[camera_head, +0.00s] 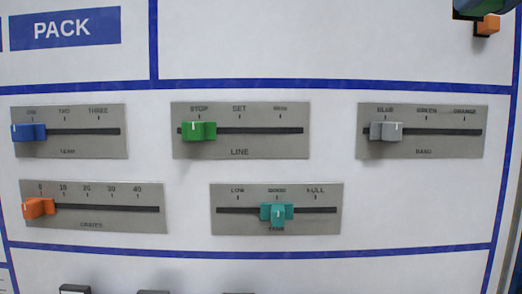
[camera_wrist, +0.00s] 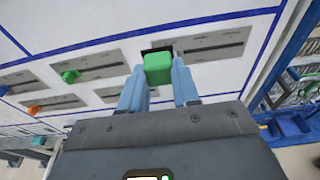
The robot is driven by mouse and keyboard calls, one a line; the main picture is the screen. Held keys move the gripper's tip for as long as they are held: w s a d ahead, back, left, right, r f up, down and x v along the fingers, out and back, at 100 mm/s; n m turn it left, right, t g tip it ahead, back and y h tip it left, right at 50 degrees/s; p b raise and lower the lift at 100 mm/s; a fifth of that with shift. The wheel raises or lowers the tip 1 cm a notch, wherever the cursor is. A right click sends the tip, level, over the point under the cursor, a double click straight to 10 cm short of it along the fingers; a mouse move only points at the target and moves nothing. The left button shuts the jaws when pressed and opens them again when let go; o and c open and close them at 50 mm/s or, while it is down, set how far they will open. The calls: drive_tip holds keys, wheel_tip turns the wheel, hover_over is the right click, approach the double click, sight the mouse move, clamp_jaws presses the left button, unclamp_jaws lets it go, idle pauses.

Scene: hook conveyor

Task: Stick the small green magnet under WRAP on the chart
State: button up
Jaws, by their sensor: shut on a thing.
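My gripper (camera_wrist: 158,76) shows in the wrist view with its two blue-grey fingers closed on a small green block (camera_wrist: 157,63), which I take to be the green magnet. The block sits at the fingertips, with the white chart surface and grey slider plates behind it. I cannot tell how far the block is from the surface. In the head view the white chart (camera_head: 320,45) has thick blue lines and a blue label reading PACK (camera_head: 65,29) at the top left. I see no WRAP label in either view. I cannot make out my gripper in the head view.
Below a blue line are several slider plates, with a blue knob (camera_head: 30,131), green knob (camera_head: 199,131), grey knob (camera_head: 387,131), orange knob (camera_head: 39,207) and teal knob (camera_head: 277,213). An orange block (camera_head: 487,26) shows at the top right. Blue racking (camera_wrist: 290,80) stands right in the wrist view.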

drive_tip(key=s+b, duration=0.5)
drive_tip(key=s, duration=0.5)
drive_tip(key=shift+s, duration=0.15)
idle(0.4)
